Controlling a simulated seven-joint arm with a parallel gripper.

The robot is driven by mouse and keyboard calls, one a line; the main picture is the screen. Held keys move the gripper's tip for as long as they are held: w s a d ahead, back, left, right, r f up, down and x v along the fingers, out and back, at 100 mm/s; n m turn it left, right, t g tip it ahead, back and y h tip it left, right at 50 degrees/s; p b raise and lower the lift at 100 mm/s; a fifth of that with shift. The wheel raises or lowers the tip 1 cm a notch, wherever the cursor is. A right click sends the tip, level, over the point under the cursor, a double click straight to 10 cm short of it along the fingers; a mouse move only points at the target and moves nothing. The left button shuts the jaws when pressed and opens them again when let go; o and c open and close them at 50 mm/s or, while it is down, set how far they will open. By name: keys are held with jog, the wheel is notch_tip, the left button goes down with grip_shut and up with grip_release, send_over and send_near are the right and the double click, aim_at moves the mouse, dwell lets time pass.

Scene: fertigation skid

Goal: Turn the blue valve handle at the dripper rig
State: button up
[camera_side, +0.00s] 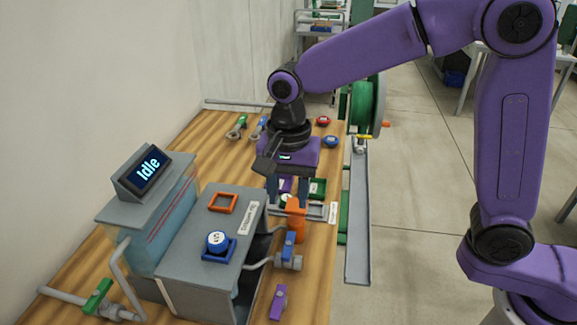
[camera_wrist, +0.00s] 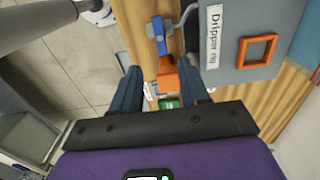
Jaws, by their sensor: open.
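The dripper rig is a grey box (camera_side: 210,235) with a label that reads "Dripper rig" in the wrist view (camera_wrist: 213,38). A blue valve handle (camera_side: 289,244) stands on a grey valve at its right side; it also shows in the wrist view (camera_wrist: 156,36). An orange part (camera_side: 296,222) stands just behind this handle, and in the wrist view it (camera_wrist: 168,80) lies between my fingers. My gripper (camera_side: 287,203) points down behind the blue handle, apart from it. In the wrist view the fingers of my gripper (camera_wrist: 162,82) are spread; I cannot tell whether they touch the orange part.
A screen reading "Idle" (camera_side: 148,169) tops a tank on the left. A purple handle (camera_side: 279,301) is in front; a green handle (camera_side: 98,297) is left. A green item (camera_side: 318,188) lies beyond.

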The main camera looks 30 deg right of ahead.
jog(key=shift+r, duration=2.7)
jog(key=s+d+f+n, duration=0.3)
jog(key=s+d+n, duration=0.7)
jog(key=s+n, duration=0.1)
jog(key=s+d+f+n, duration=0.4)
jog(key=s+d+n, duration=0.6)
jog(key=s+d, duration=0.1)
jog(key=shift+s+n, duration=0.3)
jog(key=shift+n, duration=0.1)
